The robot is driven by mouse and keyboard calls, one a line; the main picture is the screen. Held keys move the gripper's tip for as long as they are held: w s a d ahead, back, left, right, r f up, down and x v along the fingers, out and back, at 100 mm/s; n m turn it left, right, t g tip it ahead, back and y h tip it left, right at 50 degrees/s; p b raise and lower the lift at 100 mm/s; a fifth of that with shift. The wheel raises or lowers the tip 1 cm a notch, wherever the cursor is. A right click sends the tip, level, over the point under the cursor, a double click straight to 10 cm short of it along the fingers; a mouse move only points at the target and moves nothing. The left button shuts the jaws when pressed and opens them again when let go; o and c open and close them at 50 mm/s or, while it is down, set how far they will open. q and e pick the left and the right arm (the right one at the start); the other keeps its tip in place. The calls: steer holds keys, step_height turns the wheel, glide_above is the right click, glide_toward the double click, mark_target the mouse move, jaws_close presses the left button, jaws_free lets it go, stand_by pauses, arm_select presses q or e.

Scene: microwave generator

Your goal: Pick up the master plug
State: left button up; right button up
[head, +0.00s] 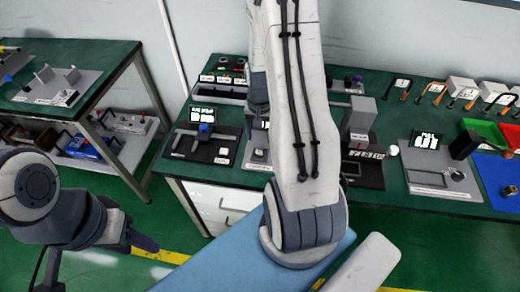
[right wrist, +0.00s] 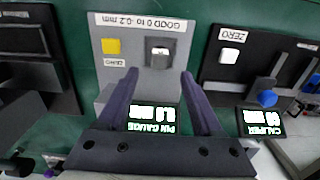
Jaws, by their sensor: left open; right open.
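I cannot clearly pick out the master plug. In the right wrist view, the grey pin gauge station (right wrist: 128,70) has a small light, dark-centred fitting (right wrist: 158,52), a yellow button and an upside-down pin gauge readout. My right gripper (right wrist: 160,82) is open, its two dark fingers pointing at this station with nothing visible between them. In the head view, my right arm hides the right gripper and most of this station. My left gripper (head: 147,243) is open and empty at the lower left, over the floor, away from the bench.
The caliper station (head: 195,148) stands left of my right arm on the green bench. A black station (head: 362,172), a grey station (head: 435,178) and red and green bins (head: 490,131) stand to the right. Another bench (head: 70,80) is at far left, with floor between.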

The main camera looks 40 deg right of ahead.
mark_target(260, 147)
steer(key=f+p, duration=0.1)
steer(key=f, duration=0.4)
steer(key=shift+s+a+f+p, duration=0.1)
steer(key=shift+s+p, duration=0.1)
steer(key=shift+p, duration=0.2)
steer(key=shift+f, duration=0.6)
jaws_close()
